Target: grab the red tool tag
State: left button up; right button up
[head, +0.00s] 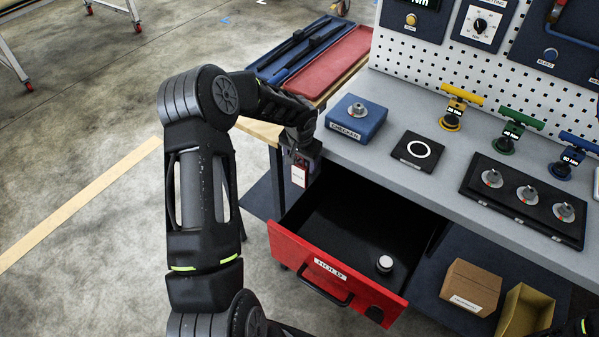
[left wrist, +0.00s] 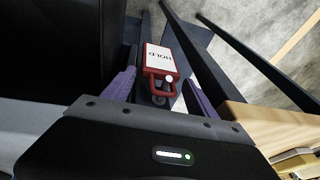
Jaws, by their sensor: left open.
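The red tool tag (left wrist: 160,60) has a white face reading HOLD and a red loop at its near end. In the left wrist view it lies between the two purple fingers of my left gripper (left wrist: 160,85), with a gap on each side. In the head view the tag (head: 299,174) shows as a small white and red card just below my left gripper (head: 301,158), at the bench's left end. The gripper is open. What the tag hangs from is mostly hidden by the gripper. My right gripper is not in view.
A red drawer (head: 335,268) labelled HOLD stands open below, holding a small white-topped knob (head: 385,264). The blue checker box (head: 356,119) sits on the bench near my left gripper. A wooden side table with a red tray (head: 322,65) is behind. Cardboard boxes (head: 470,287) sit on the lower shelf.

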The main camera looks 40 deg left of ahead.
pick_arm(q)
jog(key=shift+c, duration=0.5)
grip_shut()
dwell(0.6)
